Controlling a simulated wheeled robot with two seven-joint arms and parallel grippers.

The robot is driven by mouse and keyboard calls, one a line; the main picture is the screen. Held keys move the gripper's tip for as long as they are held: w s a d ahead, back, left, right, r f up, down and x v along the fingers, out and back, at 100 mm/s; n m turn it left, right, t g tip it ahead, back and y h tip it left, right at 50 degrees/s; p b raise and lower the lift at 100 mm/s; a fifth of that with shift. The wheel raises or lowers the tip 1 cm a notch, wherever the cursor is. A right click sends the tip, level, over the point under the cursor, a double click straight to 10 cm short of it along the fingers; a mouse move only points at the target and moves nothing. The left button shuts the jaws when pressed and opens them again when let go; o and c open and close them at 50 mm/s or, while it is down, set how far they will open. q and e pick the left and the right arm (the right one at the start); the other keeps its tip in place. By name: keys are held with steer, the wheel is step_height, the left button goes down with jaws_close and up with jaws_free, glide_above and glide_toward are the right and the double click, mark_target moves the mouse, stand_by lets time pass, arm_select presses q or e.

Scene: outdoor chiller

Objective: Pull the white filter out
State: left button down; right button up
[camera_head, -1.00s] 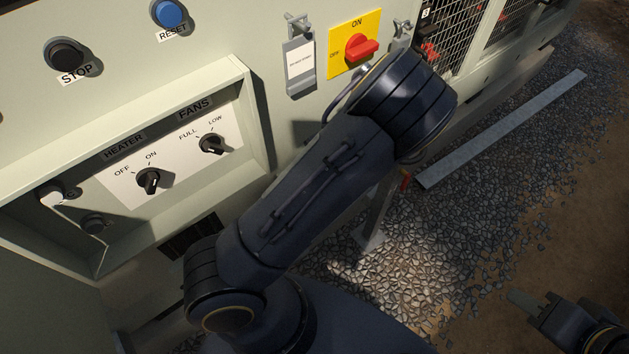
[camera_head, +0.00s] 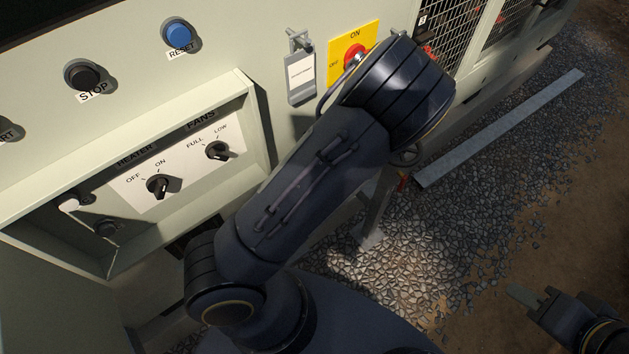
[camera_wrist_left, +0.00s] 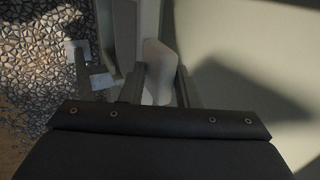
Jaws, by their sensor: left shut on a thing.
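In the left wrist view, my left gripper (camera_wrist_left: 158,88) has its two dark fingers on either side of a pale, rounded slab, which appears to be the white filter (camera_wrist_left: 157,62). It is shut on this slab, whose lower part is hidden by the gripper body. In the head view my left arm crosses the middle, and its gripper is hidden behind the arm. My right gripper (camera_head: 530,302) is at the bottom right over the ground, away from the machine. Its finger opening is not clear.
The machine's panel has a STOP button (camera_head: 83,76), a blue RESET button (camera_head: 178,36), a heater knob (camera_head: 157,186) and a fans knob (camera_head: 217,150). A yellow plate with a red switch (camera_head: 354,54) is close to my left arm. Gravel (camera_head: 470,220) lies to the right.

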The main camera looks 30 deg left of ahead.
arm_select(q)
steer(key=shift+a+r+p, duration=0.15)
steer(key=shift+r+p, duration=2.4)
steer(key=shift+r, duration=1.05)
steer(key=c, duration=1.6)
jaws_free()
steer(key=shift+c, duration=0.2)
steer(key=shift+f, duration=0.1)
jaws_close()
